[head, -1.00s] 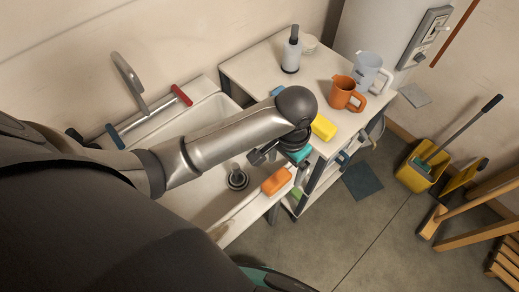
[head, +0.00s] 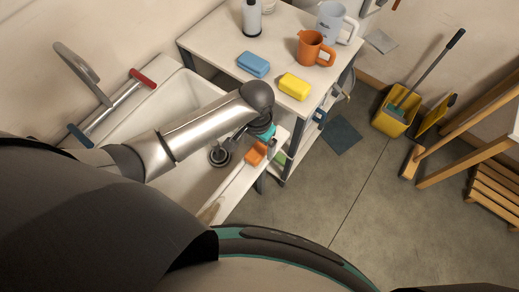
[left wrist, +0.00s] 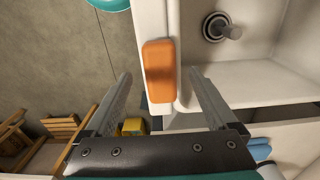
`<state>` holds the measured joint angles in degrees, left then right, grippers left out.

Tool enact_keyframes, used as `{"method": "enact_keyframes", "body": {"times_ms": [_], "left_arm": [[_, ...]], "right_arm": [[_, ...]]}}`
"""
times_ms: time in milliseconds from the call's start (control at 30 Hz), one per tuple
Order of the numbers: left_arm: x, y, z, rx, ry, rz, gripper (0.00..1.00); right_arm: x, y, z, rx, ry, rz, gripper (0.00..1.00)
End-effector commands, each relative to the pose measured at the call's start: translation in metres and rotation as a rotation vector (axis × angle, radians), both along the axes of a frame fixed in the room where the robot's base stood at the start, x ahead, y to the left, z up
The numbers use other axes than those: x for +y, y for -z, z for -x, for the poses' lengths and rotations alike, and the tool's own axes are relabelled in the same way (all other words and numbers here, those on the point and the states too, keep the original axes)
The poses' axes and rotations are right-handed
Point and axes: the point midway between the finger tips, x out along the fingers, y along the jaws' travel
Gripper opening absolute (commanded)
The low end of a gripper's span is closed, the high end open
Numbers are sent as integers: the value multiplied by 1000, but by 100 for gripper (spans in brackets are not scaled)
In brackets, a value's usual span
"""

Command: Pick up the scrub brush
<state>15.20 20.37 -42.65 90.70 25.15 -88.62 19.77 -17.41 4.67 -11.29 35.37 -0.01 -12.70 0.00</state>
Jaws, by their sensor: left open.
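An orange block with rounded corners (head: 255,153) lies on the sink's front rim; it also shows in the left wrist view (left wrist: 158,72). It may be the scrub brush, but I see no bristles from above. My left gripper (head: 246,134) is just above and behind it, partly hidden by my own wrist. In the left wrist view the left gripper (left wrist: 160,74) is open and empty, with its fingers apart on either side of the block's outline. I cannot tell the height left between them. My right gripper is not in view.
The white sink (head: 150,108) has a tap (head: 88,75) and a dark drain (head: 220,156). A side table (head: 213,43) holds a blue sponge (head: 253,64), a yellow sponge (head: 294,86), an orange mug (head: 314,50) and a grey jug (head: 334,25).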

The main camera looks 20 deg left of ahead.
Motion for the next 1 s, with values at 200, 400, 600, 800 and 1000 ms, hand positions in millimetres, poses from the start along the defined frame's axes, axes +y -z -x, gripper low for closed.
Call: {"method": "enact_keyframes", "body": {"times_ms": [200, 400, 600, 800, 1000], "left_arm": [[-2, 28, -4, 3, -1, -1, 91], [-1, 46, -4, 1, -1, -1, 91], [-1, 46, -4, 0, 0, -1, 91], [-1, 46, -4, 0, 0, -1, 74], [-1, 46, -4, 0, 0, -1, 52]], "right_arm": [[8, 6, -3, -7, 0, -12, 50], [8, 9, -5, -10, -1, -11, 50], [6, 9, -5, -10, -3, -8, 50], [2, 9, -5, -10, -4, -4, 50], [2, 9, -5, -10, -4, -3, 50]]}}
